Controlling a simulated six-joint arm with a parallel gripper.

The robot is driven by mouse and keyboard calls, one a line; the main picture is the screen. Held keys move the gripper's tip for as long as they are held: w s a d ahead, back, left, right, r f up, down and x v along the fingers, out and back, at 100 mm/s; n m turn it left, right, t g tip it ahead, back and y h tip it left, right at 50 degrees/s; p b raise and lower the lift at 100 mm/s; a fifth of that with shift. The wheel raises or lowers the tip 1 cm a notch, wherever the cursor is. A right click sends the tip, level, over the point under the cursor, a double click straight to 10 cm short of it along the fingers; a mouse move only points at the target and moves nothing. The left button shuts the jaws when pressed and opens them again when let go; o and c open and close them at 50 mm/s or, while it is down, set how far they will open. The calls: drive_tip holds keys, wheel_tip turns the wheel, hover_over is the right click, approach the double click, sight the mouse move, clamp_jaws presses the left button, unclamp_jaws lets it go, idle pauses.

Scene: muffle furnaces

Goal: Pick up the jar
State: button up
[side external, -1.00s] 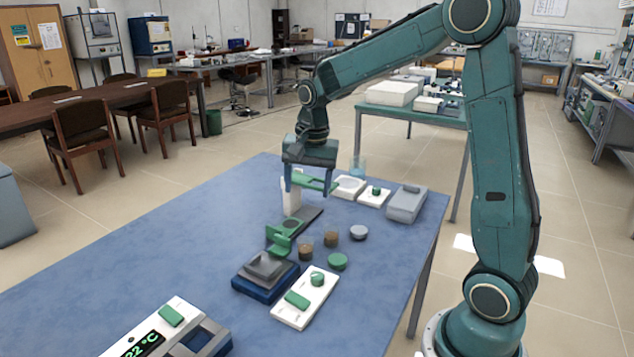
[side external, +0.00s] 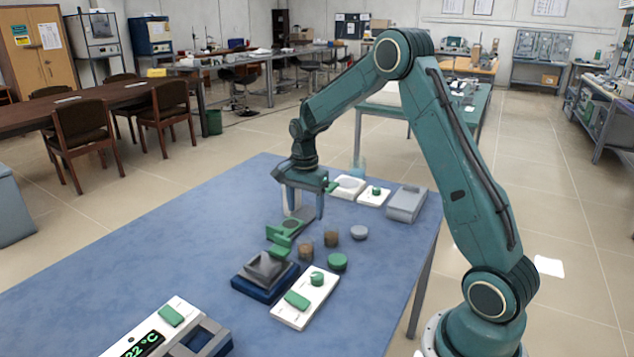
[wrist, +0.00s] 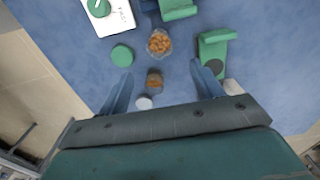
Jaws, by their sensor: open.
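Two small clear jars with brown contents stand on the blue table. One jar (side external: 305,251) is nearer the green stand; it shows in the wrist view with orange-brown pieces (wrist: 160,42). The other jar (side external: 331,238) is a little behind it, and shows in the wrist view (wrist: 154,82) between my fingers in the picture. My gripper (side external: 303,216) is open and empty, pointing down above the table behind the jars. Its fingers also show in the wrist view (wrist: 161,70). Neither jar is touched.
A green disc (side external: 338,262) and a grey disc (side external: 359,233) lie beside the jars. A green stand (side external: 287,232) is at left. A dark blue device (side external: 265,289) and white panel (side external: 291,318) are in front. A grey box (side external: 406,204) is at right. The table's left is clear.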

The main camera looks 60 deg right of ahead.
sight(306, 249)
drive_tip(key=shift+f, duration=3.9)
drive_tip(key=shift+f, duration=0.1)
drive_tip(key=shift+a+f, duration=0.15)
drive_tip(key=shift+f, duration=2.35)
drive_tip(key=c, duration=1.1)
